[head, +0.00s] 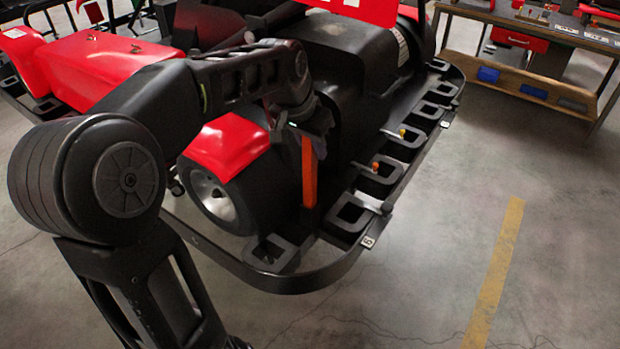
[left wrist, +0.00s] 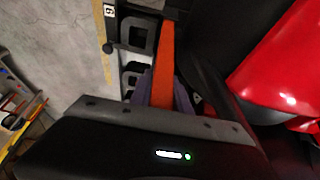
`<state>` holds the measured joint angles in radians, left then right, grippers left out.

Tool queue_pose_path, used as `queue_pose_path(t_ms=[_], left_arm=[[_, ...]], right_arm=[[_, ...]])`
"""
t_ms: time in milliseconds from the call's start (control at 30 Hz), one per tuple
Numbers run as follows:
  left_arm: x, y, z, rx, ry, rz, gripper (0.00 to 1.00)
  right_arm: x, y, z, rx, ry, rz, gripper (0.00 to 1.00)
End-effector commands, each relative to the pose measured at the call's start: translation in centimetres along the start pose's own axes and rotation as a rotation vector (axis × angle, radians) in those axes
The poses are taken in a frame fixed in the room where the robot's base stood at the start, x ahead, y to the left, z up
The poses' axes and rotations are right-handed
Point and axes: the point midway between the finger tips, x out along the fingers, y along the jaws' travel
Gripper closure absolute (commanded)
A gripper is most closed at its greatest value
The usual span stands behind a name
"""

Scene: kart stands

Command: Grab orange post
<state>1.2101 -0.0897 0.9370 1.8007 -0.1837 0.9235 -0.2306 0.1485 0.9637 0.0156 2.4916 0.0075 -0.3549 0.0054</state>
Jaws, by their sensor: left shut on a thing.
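The orange post (head: 309,172) stands upright at the corner of the kart stand, beside the kart's front wheel. My left gripper (head: 312,137) is shut on the upper part of the post. In the left wrist view the orange post (left wrist: 166,65) runs up from between the fingers of the left gripper (left wrist: 165,95). The fingers partly cover the post there. In the head view its lower end shows near the stand's tray, but I cannot tell whether it touches. My right gripper is not in view.
The black stand rim (head: 300,284) with several square holders runs around the red and black kart (head: 228,145). Small orange and yellow knobs show along its right side. A workbench (head: 540,45) stands at the back right. The concrete floor with a yellow line (head: 495,270) is clear.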

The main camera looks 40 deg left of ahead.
Motion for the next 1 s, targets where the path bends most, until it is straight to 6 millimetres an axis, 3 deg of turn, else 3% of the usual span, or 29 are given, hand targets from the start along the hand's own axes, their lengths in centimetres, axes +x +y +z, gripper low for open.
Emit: queue_pose_path(t_ms=[833,1000], left_arm=[[-0.07,0.02,-0.07,0.000,0.002,0.000,1.00],[-0.92,0.01,-0.50,0.001,0.004,-0.001,1.00]], right_arm=[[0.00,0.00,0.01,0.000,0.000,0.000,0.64],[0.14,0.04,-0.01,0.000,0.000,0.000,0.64]])
